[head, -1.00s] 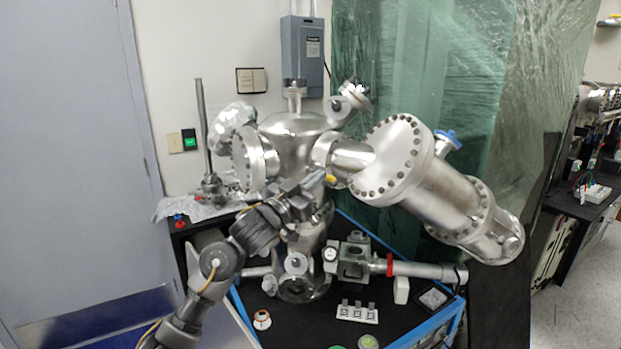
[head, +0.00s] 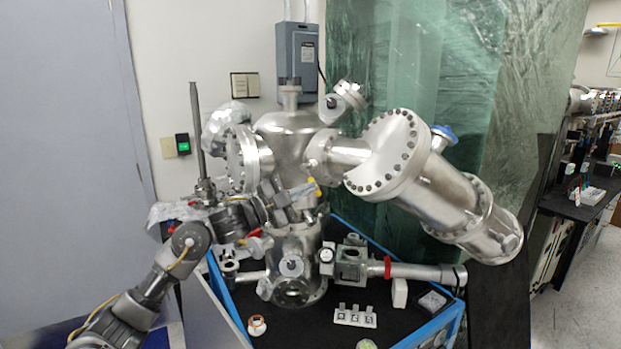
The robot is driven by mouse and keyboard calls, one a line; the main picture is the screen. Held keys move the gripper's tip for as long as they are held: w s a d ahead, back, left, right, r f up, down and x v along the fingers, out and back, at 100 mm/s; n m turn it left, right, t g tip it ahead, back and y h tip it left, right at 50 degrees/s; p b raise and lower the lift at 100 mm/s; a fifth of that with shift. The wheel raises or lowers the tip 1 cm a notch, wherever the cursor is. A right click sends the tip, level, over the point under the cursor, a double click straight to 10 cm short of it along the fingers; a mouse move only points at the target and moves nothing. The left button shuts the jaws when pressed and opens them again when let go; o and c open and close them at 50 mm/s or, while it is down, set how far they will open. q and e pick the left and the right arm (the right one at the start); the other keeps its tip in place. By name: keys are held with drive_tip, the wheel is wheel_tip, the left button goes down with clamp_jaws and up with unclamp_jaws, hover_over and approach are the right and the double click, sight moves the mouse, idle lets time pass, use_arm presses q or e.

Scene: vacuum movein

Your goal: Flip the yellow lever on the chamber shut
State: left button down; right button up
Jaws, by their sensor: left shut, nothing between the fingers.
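The steel chamber (head: 289,137) stands upright in the middle of the bench in the head view. The small yellow lever (head: 314,187) shows on the chamber's front, below the side tube. My left gripper (head: 307,188) is shut and empty, with its fingertips at the lever's left side. I cannot tell whether they touch it. The gripper body hides part of the chamber's middle. My right gripper is not in view.
A large flanged cylinder (head: 437,190) juts out to the right of the chamber. A vertical metal rod (head: 196,130) stands at left. Pipework with a red ring (head: 387,267) and a small white block with slots (head: 355,316) are on the black bench, which has a blue edge (head: 437,326).

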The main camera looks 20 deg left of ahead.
use_arm(q)
drive_tip(key=m, duration=0.1)
drive_tip(key=a+m+g, duration=0.1)
drive_tip(key=m, duration=0.1)
drive_tip(key=f+m+b, duration=0.1)
drive_tip(key=shift+w+a+f+m+g, duration=0.1)
drive_tip(key=shift+w+a+m+g, duration=0.2)
drive_tip(key=shift+a+m, duration=0.1)
drive_tip(key=s+a+b, duration=0.3)
drive_tip(key=s, duration=0.8)
drive_tip(key=shift+s+a, duration=0.15)
drive_tip(key=shift+a, duration=0.15)
drive_tip(key=shift+d, duration=0.1)
